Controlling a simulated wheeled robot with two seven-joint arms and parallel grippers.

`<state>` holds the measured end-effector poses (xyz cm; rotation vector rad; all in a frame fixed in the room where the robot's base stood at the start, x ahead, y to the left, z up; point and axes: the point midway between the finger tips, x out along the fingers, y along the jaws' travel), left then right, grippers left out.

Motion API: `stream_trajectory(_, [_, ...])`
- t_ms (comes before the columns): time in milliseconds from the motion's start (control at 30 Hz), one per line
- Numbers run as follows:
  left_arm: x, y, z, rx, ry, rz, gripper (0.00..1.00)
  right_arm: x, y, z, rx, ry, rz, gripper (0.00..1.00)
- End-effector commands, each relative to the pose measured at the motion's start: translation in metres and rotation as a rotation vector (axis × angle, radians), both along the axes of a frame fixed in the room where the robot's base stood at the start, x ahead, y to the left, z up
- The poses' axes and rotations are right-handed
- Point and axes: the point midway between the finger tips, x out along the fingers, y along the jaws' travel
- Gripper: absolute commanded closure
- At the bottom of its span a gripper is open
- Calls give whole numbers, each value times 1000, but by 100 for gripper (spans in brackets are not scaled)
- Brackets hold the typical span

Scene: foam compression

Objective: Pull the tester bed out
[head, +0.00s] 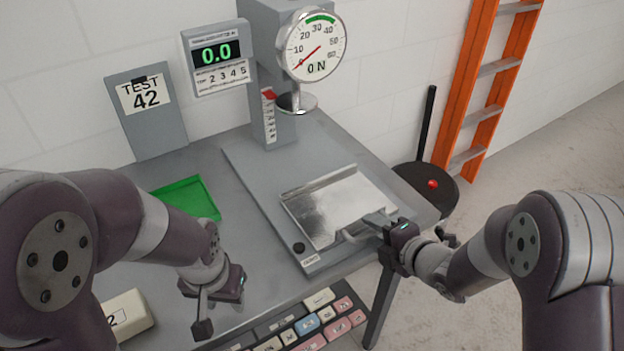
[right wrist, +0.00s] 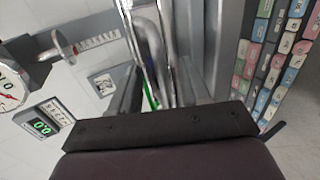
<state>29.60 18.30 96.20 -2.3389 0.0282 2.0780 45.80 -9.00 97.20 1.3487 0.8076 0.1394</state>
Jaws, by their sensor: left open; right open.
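The tester bed (head: 335,203) is a shiny metal plate on the grey base of the foam tester, out in front of the column. Its handle side is near my right gripper (head: 365,228), which is open at the bed's front right edge. I cannot tell whether the fingers touch the bed or its handle. In the right wrist view the fingers (right wrist: 160,75) reach in among shiny metal parts. My left gripper (head: 222,305) is open and empty, pointing down over the front left of the table. The dial gauge (head: 315,46) reads about 0 N, above the round press foot (head: 295,102).
A green tray (head: 186,198) lies left of the tester. A keypad (head: 310,322) with coloured keys is at the front, with a cream block (head: 124,316) to its left. A "TEST 42" board (head: 146,110) stands behind. A dark round stool (head: 428,187) and orange ladder (head: 478,80) are at right.

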Motion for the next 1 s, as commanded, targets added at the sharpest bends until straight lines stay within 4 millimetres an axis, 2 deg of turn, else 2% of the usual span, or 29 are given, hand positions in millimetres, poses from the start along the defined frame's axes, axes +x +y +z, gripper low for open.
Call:
stream_trajectory(200, [0,0,4,0,0,0,57,-3,-3,4,0,0,-1,53])
stream_trajectory(600, [0,0,32,0,0,0,57,-37,-28,31,0,0,-2,53])
stream_trajectory(1000, [0,0,31,0,0,0,57,-40,-29,30,0,0,0,53])
